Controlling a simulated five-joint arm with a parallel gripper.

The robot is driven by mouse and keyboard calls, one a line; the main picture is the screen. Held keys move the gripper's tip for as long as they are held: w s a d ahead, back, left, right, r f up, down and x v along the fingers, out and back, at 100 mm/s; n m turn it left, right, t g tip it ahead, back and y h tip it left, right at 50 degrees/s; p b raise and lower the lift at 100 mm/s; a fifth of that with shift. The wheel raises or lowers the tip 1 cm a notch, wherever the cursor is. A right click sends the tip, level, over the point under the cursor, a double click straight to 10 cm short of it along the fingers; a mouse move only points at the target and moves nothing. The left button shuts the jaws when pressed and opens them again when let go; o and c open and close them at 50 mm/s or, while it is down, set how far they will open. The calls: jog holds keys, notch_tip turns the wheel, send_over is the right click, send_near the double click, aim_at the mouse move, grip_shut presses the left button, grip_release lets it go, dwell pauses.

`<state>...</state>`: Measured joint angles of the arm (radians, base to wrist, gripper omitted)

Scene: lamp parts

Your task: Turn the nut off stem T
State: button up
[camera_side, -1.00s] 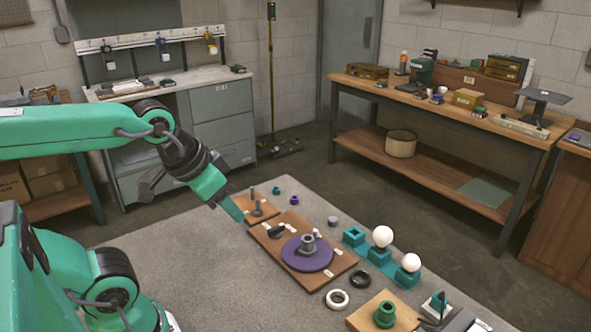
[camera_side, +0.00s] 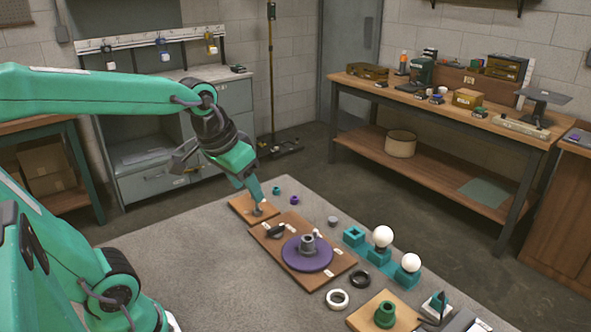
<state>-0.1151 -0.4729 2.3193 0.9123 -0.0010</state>
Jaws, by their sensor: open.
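The small wooden board (camera_side: 240,209) lies at the back left of the grey table top. A grey part (camera_side: 257,212) stands on it, low at its right side, just below my fingertips. My gripper (camera_side: 257,199) is open, pointing down over this board, and it hides most of the stems there. No letter is readable, so I cannot tell which stem is T or see the nut on its thread. I cannot tell whether the fingers touch the grey part or stand around it.
A larger wooden board (camera_side: 329,277) with a purple disc (camera_side: 318,262) and a dark clamp lies in front. A teal nut-like part (camera_side: 276,190) and a purple one (camera_side: 294,200) lie behind. White globes (camera_side: 383,236) stand to the right. The table's left side is clear.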

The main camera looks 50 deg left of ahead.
jog(key=w+a+f+n+g, duration=0.25)
jog(key=w+a+f, duration=0.25)
jog(key=w+a, duration=0.5)
jog(key=n+g, duration=0.2)
send_over(257, 206)
notch_tip(257, 206, down, 10)
jog(key=shift+w+a+f+h, duration=0.15)
jog(key=shift+a+f+h, duration=0.1)
jog(key=shift+a+h, duration=0.05)
jog(key=shift+f, duration=0.1)
jog(key=shift+f, duration=3.8)
